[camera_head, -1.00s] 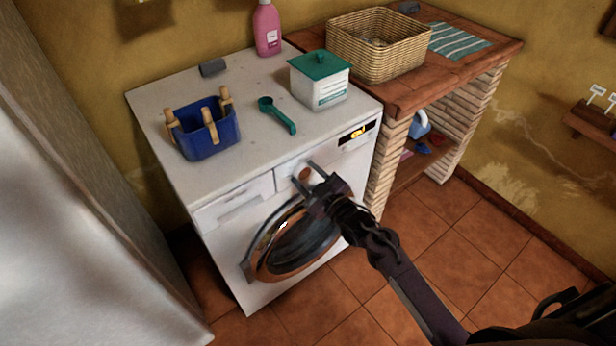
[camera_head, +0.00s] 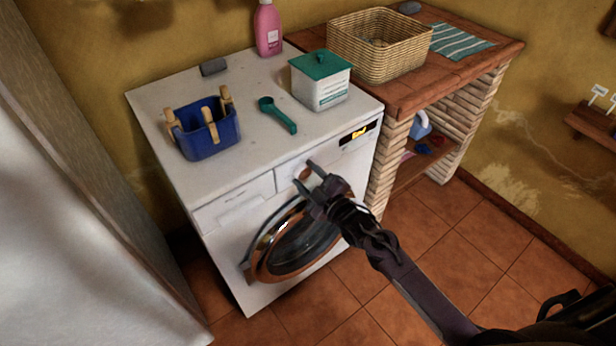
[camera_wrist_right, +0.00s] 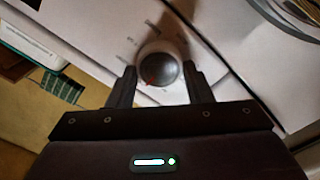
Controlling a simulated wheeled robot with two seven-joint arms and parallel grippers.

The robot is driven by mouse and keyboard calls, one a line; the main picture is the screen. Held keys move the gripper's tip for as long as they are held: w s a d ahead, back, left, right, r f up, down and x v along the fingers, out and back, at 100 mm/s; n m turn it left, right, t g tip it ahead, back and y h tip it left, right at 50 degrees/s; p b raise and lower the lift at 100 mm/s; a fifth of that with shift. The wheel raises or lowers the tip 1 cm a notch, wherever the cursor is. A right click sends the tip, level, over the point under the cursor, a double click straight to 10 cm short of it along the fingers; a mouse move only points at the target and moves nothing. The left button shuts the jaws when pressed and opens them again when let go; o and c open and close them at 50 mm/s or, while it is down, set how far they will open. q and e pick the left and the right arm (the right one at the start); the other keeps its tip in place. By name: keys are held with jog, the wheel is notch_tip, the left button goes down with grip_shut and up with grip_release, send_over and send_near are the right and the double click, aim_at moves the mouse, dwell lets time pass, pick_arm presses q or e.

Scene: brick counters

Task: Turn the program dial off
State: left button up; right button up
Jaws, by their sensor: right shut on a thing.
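The washing machine (camera_head: 238,140) is white with a round copper-rimmed door (camera_head: 300,245). The program dial (camera_wrist_right: 158,68) is on its front panel, a round dark-faced knob with a light rim, a small red mark and printed ticks around it. My right gripper (camera_wrist_right: 161,80) is shut on the dial, one finger on each side of it. In the head view, the right gripper (camera_head: 306,175) reaches the panel above the door and partly hides the dial. The small display (camera_head: 357,132) right of the dial is lit orange. My left gripper is not in view.
On the machine top are a blue peg basket (camera_head: 209,140), a green scoop (camera_head: 278,115), a green-lidded box (camera_head: 320,90) and a pink bottle (camera_head: 267,28). A brick counter (camera_head: 405,90) with a wicker basket (camera_head: 385,65) stands at the right. The tiled floor in front is clear.

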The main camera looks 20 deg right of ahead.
jog(key=o, duration=1)
jog(key=v, duration=0.7)
jog(key=shift+s+d, duration=0.1)
jog(key=shift+s, duration=0.25)
